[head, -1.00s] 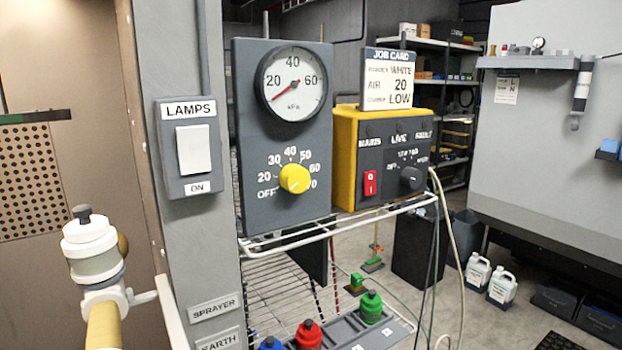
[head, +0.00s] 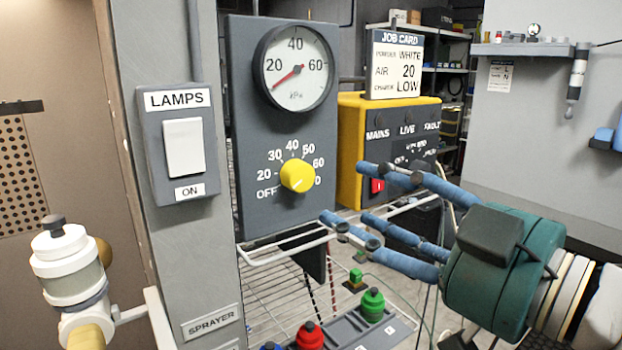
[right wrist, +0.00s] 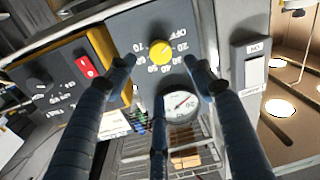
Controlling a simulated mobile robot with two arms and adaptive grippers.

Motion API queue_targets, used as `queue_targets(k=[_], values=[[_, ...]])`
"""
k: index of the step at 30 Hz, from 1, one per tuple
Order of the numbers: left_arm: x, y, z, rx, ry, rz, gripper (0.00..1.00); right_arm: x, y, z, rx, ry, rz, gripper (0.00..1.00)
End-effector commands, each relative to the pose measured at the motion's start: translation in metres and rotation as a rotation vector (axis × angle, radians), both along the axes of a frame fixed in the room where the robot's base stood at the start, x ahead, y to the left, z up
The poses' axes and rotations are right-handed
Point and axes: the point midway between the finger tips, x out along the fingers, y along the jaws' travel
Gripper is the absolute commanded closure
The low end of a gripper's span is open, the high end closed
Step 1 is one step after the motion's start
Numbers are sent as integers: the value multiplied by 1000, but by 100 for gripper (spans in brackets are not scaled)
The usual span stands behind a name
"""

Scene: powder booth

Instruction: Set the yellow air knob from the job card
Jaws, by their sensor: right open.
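The yellow air knob (head: 297,175) sits on a grey panel (head: 248,130), with a dial marked OFF and 20 upward around it. Its pointer setting is too small to read surely. The gauge (head: 296,68) above has its red needle at the lower left, below 20. The job card (head: 397,64) reads powder WHITE, AIR 20, charge LOW. My right gripper (head: 352,194) is open and empty, to the right of the knob and apart from it. In the right wrist view the knob (right wrist: 160,52) shows between my spread blue fingers. My left gripper is out of view.
A yellow control box (head: 349,150) stands right of the panel, partly behind my right fingers. A LAMPS switch (head: 183,147) is on the post at left. A wire rack (head: 275,290) and red and green capped fittings (head: 310,336) lie below.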

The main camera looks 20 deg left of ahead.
Motion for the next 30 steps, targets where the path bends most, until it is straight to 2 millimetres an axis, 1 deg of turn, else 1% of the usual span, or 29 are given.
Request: queue_targets(k=[1, 4, 12, 15, 18, 22, 30], values=[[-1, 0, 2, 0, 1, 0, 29, -1, 3, 2, -3, -3, 4, 47], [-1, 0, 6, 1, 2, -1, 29, 6, 14, 2, 0, 1, 6, 47], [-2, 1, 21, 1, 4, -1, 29, 36, 56, 3, 1, 2, 4, 47], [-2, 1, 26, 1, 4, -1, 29, 45, 70, 3, -1, 0, 4, 47], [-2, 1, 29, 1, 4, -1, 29, 53, 79, 3, 0, 0, 2, 47], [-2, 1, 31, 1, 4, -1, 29, 57, 86, 2, 0, -1, 2, 47], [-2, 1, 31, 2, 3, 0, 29, 59, 88, 1, 0, -3, 1, 47]])
